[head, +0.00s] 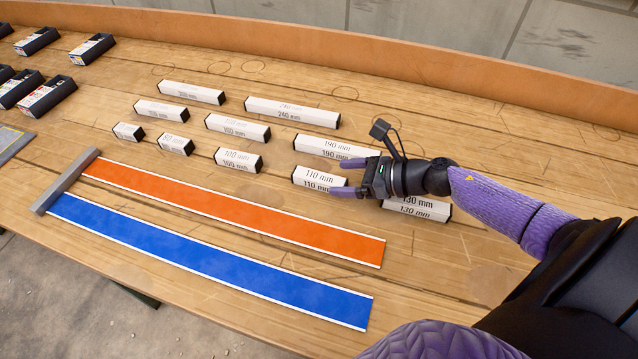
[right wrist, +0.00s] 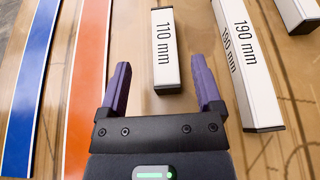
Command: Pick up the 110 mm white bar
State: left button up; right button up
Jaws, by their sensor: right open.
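The 110 mm white bar (head: 318,180) lies on the wooden table, with black ends and its length printed on top and side. In the right wrist view the 110 mm bar (right wrist: 163,50) lies ahead of and between my right fingers, apart from both. My right gripper (head: 350,178) is open and empty, and its fingers point left at the near right end of the bar. In the right wrist view the open purple fingers of the gripper (right wrist: 160,85) show on both sides. My left gripper is not in view.
The 190 mm bar (head: 337,147) lies close behind; the 130 mm bar (head: 418,208) is partly under my right arm. Other white bars, such as the 100 mm one (head: 238,160), lie left. Orange (head: 230,208) and blue (head: 210,257) strips lie in front. Black boxes (head: 92,48) stand far left.

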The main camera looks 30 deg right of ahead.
aim_at(321, 177)
jog(key=x, duration=0.3)
jog(key=shift+w+d+f+b, duration=0.1)
jog(key=shift+w+f+b, duration=0.2)
jog(key=shift+b, duration=0.05)
jog(key=shift+w+a+f, duration=0.1)
jog(key=shift+w+a, duration=0.15)
jog(key=shift+w, duration=0.05)
grip_shut()
